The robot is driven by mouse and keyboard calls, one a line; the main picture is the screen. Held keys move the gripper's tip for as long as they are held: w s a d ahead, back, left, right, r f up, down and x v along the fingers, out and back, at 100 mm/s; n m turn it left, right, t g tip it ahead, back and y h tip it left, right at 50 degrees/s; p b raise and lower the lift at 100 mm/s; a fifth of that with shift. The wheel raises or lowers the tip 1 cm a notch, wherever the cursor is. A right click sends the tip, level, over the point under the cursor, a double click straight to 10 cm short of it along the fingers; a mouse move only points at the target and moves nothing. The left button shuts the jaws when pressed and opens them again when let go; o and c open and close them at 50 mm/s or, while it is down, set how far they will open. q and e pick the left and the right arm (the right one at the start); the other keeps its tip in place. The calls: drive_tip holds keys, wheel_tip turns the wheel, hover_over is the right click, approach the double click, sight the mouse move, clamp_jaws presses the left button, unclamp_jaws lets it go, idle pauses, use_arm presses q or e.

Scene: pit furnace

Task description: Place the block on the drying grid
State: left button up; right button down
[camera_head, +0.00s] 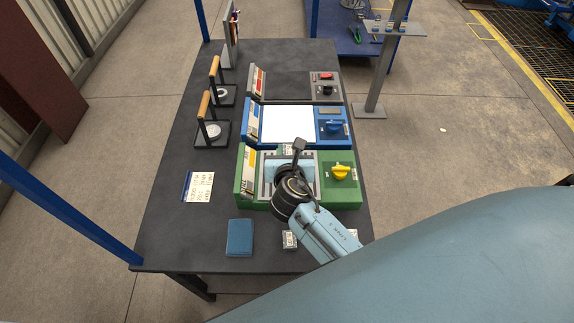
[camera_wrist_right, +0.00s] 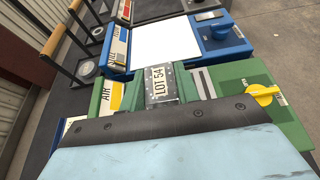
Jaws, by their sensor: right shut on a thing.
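The block (camera_wrist_right: 160,84) is a grey piece marked "LOT 54", held between the fingers of my right gripper (camera_wrist_right: 161,92) in the right wrist view. In the head view my right gripper (camera_head: 285,174) is over the middle of the green station (camera_head: 247,170). The station's slatted grey grid (camera_head: 266,187) shows partly around the gripper, and the station also shows in the wrist view (camera_wrist_right: 240,73). I cannot tell whether the block touches the grid. My left gripper is out of view.
A blue station (camera_head: 327,113) with a white plate and a grey station (camera_head: 325,76) stand behind on the dark table (camera_head: 170,225). Two wooden-handled tools (camera_head: 204,106) stand left. A blue booklet (camera_head: 240,237), a printed card (camera_head: 198,187) and a small labelled block (camera_head: 289,239) lie nearer.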

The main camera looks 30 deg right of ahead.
wheel_tip(320, 180, down, 4)
drive_tip(key=shift+f+b, duration=0.15)
drive_tip(key=shift+b, duration=0.65)
wheel_tip(320, 180, down, 2)
drive_tip(key=shift+f+b, duration=0.25)
drive_tip(key=shift+b, duration=0.4)
drive_tip(key=shift+f, duration=0.3)
drive_tip(key=shift+r, duration=0.1)
drive_tip(key=c, duration=1)
unclamp_jaws()
drive_tip(key=shift+f, duration=0.2)
drive_tip(key=shift+c, duration=0.2)
